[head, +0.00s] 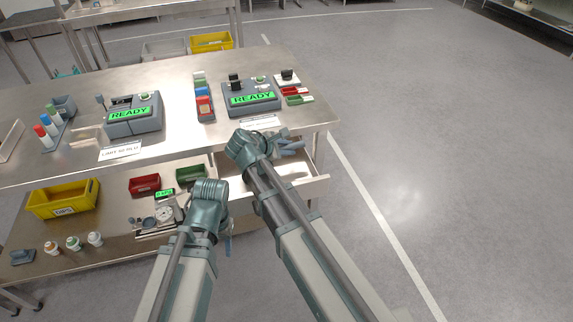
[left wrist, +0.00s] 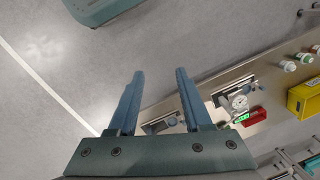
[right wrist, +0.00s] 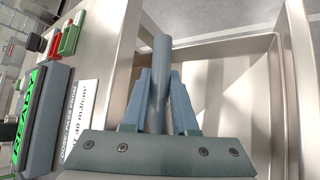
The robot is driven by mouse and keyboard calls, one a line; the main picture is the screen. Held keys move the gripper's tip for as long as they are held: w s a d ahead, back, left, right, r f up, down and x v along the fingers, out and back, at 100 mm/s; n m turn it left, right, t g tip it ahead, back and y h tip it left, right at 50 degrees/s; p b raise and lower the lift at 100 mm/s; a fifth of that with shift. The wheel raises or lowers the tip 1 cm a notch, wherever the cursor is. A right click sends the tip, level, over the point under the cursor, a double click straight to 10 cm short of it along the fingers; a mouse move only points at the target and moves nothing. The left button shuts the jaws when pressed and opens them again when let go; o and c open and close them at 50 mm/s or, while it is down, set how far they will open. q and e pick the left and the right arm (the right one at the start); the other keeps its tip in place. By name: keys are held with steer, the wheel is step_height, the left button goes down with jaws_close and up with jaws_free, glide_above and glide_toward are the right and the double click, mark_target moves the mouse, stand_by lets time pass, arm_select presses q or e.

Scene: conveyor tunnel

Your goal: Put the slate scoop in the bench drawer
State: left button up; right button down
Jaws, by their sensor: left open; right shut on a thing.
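The slate scoop (right wrist: 161,60) is in my right gripper. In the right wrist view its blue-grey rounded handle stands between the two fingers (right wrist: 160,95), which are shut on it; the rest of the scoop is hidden. In the head view my right gripper (head: 290,147) is over the open bench drawer (head: 310,188), near its right part. The drawer's pale inside (right wrist: 215,85) looks empty where it shows in the right wrist view. My left gripper (left wrist: 159,82) is open and empty, low in front of the bench's lower shelf.
The bench top (head: 175,85) carries two devices with green READY signs (head: 128,113) (head: 252,99). On the lower shelf are a yellow bin (head: 62,200), red and green trays, a dial scale (head: 163,213) and small jars. The floor at right is clear.

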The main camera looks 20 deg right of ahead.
steer(key=shift+f, duration=0.1)
step_height(320, 180, down, 4)
steer(key=b, duration=0.3)
steer(key=shift+r, duration=0.2)
steer(key=shift+f+b, duration=0.15)
steer(key=shift+b, duration=0.25)
steer(key=c, duration=0.7)
jaws_free()
